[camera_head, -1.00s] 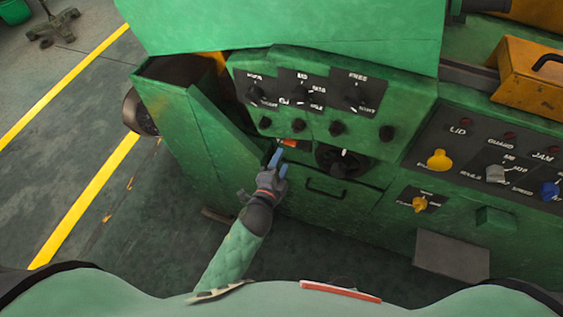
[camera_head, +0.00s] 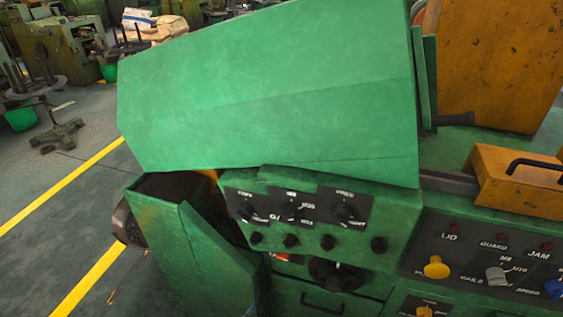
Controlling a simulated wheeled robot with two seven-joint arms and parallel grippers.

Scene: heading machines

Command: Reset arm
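Neither of my grippers nor my arms shows in the head view now. In front stands a green heading machine with a control panel (camera_head: 297,209) that carries several black knobs. Below the panel are a small orange-red part (camera_head: 282,257), a black rotary dial (camera_head: 336,274) and a black drawer-type handle (camera_head: 322,303). The lower front of the machine is cut off by the picture's bottom edge.
A large green sloped cover (camera_head: 270,95) fills the middle. An open green bin (camera_head: 180,188) stands at left. At right are a yellow box (camera_head: 520,182) and a second panel with a yellow knob (camera_head: 436,267).

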